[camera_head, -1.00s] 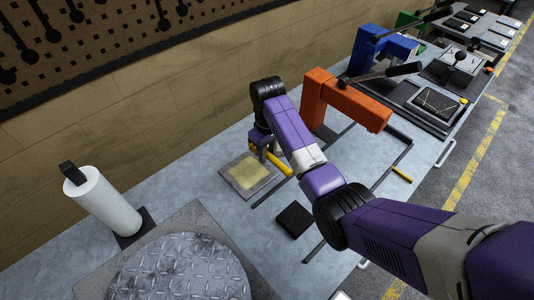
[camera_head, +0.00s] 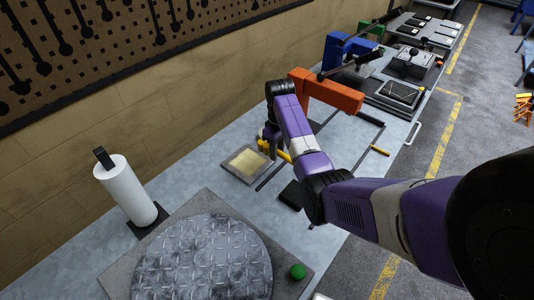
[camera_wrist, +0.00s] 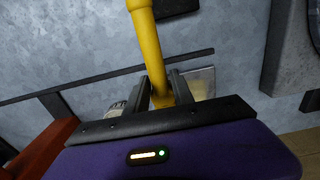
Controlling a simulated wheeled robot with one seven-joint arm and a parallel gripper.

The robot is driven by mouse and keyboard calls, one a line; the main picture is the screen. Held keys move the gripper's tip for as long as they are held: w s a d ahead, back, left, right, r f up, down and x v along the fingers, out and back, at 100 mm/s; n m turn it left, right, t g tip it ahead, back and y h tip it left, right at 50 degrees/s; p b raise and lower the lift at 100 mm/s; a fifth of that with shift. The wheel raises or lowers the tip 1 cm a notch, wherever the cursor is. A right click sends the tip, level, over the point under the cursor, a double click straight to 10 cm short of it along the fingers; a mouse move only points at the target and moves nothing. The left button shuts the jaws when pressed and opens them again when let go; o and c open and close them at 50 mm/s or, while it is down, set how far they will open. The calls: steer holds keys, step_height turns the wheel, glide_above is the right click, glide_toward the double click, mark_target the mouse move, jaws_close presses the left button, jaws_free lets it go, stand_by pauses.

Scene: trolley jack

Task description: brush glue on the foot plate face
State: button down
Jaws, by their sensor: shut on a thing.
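The foot plate (camera_head: 246,164) appears to be the flat square plate on the grey bench, with a pale yellowish patch on its face. My gripper (camera_head: 269,140) is at the plate's back right in the head view. It is shut on a yellow-handled brush (camera_head: 283,153). In the wrist view the yellow handle (camera_wrist: 147,40) runs up from between my fingers (camera_wrist: 161,92). The brush's bristles are hidden, so I cannot tell whether they touch the plate. Part of the plate (camera_wrist: 202,80) shows behind the right finger in the wrist view.
An orange press frame (camera_head: 327,93) and a blue one (camera_head: 350,50) stand farther along the bench. A white roll (camera_head: 126,192) stands at left. A round tread plate (camera_head: 205,262) and green ball (camera_head: 298,271) are in front. A black block (camera_head: 291,194) lies near my arm.

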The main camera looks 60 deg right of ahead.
steer(key=shift+w+a, duration=0.1)
steer(key=shift+w, duration=0.05)
steer(key=shift+f+b, duration=1.75)
steer(key=shift+f, duration=1.15)
steer(key=shift+f, duration=0.55)
steer(key=shift+b, duration=0.3)
steer(key=shift+s+d, duration=0.2)
steer(key=shift+d, duration=0.45)
steer(key=shift+a, duration=0.1)
steer(key=shift+w+a+p, duration=0.25)
steer(key=shift+a+p, duration=0.65)
steer(key=shift+a, duration=0.3)
steer(key=shift+w+a+p, duration=0.25)
steer(key=shift+a+p, duration=0.6)
steer(key=shift+a, duration=0.3)
